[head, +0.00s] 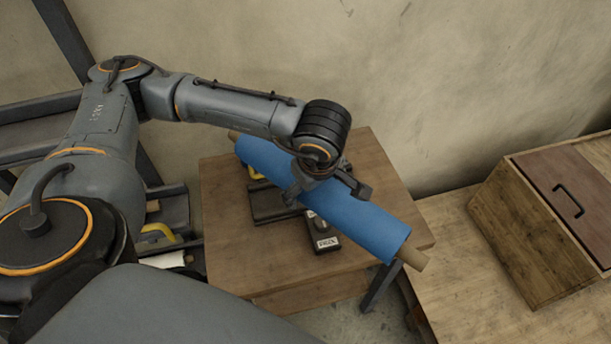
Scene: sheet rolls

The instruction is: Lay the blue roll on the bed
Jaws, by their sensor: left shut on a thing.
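The blue roll (363,222) has a brown core that sticks out at both ends. It lies slanted over a small wooden table, from upper left to lower right. My left gripper (322,190) comes down on it from above and is shut around its middle. I cannot tell whether the roll touches what is under it. Beneath it is a dark metal frame (265,203), perhaps a cradle or the bed; the roll and gripper hide part of it. My right gripper is not in view.
The small wooden table (230,255) also bears a dark labelled block (325,241) and a yellow item (255,173). A wooden box with a handled brown panel (520,235) stands on a wooden surface (470,290) at right. A dark rack (40,125) stands at left, beside the wall.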

